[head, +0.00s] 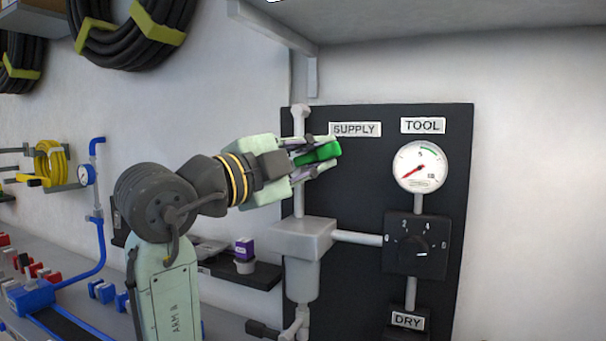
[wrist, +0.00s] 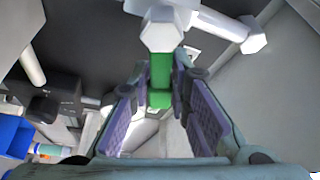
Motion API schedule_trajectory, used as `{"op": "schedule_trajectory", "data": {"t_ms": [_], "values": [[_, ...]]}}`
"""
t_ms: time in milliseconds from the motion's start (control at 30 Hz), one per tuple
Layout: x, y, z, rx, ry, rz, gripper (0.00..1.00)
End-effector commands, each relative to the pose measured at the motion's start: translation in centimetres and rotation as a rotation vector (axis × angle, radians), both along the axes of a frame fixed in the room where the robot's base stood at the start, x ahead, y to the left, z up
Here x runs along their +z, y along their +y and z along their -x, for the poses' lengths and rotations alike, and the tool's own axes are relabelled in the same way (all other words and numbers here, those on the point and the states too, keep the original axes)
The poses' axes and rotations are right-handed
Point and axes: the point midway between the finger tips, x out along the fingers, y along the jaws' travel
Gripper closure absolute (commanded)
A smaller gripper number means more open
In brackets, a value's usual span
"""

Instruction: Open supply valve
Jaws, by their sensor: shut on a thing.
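The supply valve has a green handle (head: 318,154) just below the SUPPLY label (head: 355,129) on the black panel (head: 352,190). In the head view my gripper (head: 322,156) reaches in from the left with its fingers on either side of the handle. In the wrist view the green handle (wrist: 161,82) lies between the fingertips of my gripper (wrist: 160,88), which are shut on it. A pale hexagonal fitting (wrist: 161,30) stands beyond the handle. The valve body behind my fingers is mostly hidden in the head view.
A gauge (head: 420,167) under the TOOL label and a black dial (head: 417,245) sit to the right. A grey filter unit (head: 301,240) hangs below my gripper. A shelf (head: 420,20) overhangs the panel. A dark ledge (head: 245,272) with a purple box (head: 244,249) is at lower left.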

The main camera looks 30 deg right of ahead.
Motion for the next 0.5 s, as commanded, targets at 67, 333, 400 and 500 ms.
{"op": "schedule_trajectory", "data": {"t_ms": [67, 333, 400, 500], "values": [[0.0, 0.1, 0.4, 0.004, 0.057, 0.046, 1.0], [1.3, 0.6, 0.1, 0.008, 0.265, 0.204, 1.0], [1.5, 0.7, 0.0, 0.007, 0.318, 0.246, 1.0], [1.9, 0.9, -0.3, 0.008, 0.392, 0.303, 1.0]]}}
